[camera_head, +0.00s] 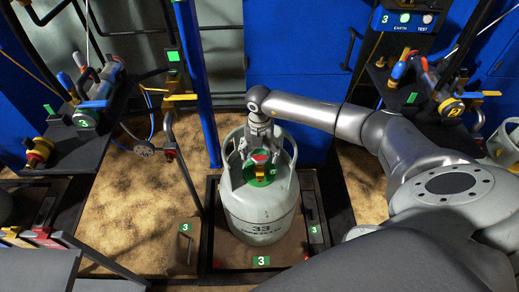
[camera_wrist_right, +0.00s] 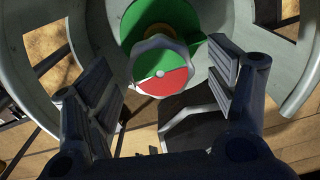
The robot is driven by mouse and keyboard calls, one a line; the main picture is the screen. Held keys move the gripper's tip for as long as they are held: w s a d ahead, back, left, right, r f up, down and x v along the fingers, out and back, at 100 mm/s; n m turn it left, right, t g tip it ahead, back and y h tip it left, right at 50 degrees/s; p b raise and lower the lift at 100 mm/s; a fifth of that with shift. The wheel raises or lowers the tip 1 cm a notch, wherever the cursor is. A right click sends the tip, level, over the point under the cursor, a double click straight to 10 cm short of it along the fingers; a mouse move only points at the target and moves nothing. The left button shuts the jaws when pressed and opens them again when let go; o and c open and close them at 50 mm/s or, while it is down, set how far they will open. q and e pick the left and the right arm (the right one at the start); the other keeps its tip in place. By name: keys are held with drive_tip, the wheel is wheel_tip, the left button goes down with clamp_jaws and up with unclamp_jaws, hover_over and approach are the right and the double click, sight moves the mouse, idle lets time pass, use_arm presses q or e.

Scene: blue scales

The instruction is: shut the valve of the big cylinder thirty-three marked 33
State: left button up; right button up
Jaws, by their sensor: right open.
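The big grey-green cylinder (camera_head: 258,209) marked 33 stands upright on a dark scale platform (camera_head: 240,256) in the middle of the head view. Its valve, with a red and green knob, sits inside the collar at the top. In the right wrist view the valve knob (camera_wrist_right: 161,68) shows a green half above and a red half below, with a green disc (camera_wrist_right: 160,20) behind it. My right gripper (camera_wrist_right: 165,95) is open over the collar, its fingers on either side of the knob and apart from it. My left gripper is not in view.
A blue post (camera_head: 201,90) rises behind the cylinder. Another cylinder (camera_head: 505,145) shows at the right edge.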

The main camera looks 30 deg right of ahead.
sight(260, 155)
wheel_tip(260, 155, up, 12)
idle(0.6)
